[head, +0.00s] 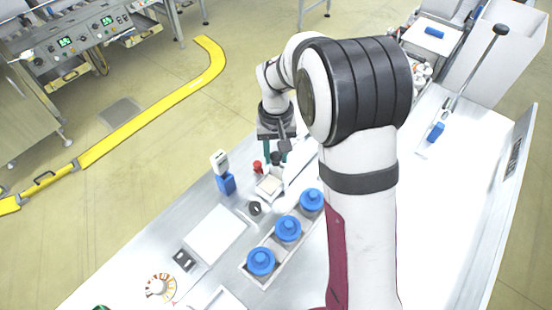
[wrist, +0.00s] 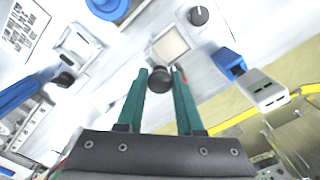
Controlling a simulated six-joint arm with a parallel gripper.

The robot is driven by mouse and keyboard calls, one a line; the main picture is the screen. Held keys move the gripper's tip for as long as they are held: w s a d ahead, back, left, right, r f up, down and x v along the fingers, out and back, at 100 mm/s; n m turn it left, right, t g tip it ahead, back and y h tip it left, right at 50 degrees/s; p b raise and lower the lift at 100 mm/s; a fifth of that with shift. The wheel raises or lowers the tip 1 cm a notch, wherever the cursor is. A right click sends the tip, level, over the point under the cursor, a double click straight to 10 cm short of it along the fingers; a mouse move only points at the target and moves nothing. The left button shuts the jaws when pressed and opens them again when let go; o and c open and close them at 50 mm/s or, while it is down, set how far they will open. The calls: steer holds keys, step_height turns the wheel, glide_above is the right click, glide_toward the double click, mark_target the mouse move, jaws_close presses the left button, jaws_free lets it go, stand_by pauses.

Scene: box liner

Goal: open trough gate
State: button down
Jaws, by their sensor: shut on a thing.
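My gripper (head: 276,155) is over the far part of the white bench. Its two green fingers (wrist: 161,72) are shut on a round black knob (wrist: 160,79), with one finger on each side. The knob also shows between the fingertips in the head view (head: 276,159). Near it is a small white box with a beige square face (head: 268,186), which shows just beyond the fingertips in the wrist view (wrist: 170,44). I cannot make out the trough gate itself or how far open it is; the knob's lower part is hidden.
A blue-and-white device (head: 224,178) and a small red part (head: 257,167) stand close to my gripper. A black dial (head: 254,208) and a tray (head: 268,275) with three blue-knobbed pieces are nearer. A long black-balled lever (head: 475,70) stands at right.

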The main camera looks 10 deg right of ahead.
steer(key=c, duration=0.5)
jaws_free()
steer(key=shift+c, duration=0.2)
step_height(320, 180, up, 16)
steer(key=shift+f, duration=0.1)
steer(key=s+d+f+m+y, duration=0.1)
steer(key=s+f+m, duration=0.1)
steer(key=s, duration=1.2)
steer(key=s+d+f+m, duration=0.1)
steer(key=s+f+m, duration=0.2)
steer(key=s, duration=1)
steer(key=shift+s+f+m+y, duration=0.25)
steer(key=shift+s+m+y, duration=0.05)
steer(key=shift+s+y, duration=0.1)
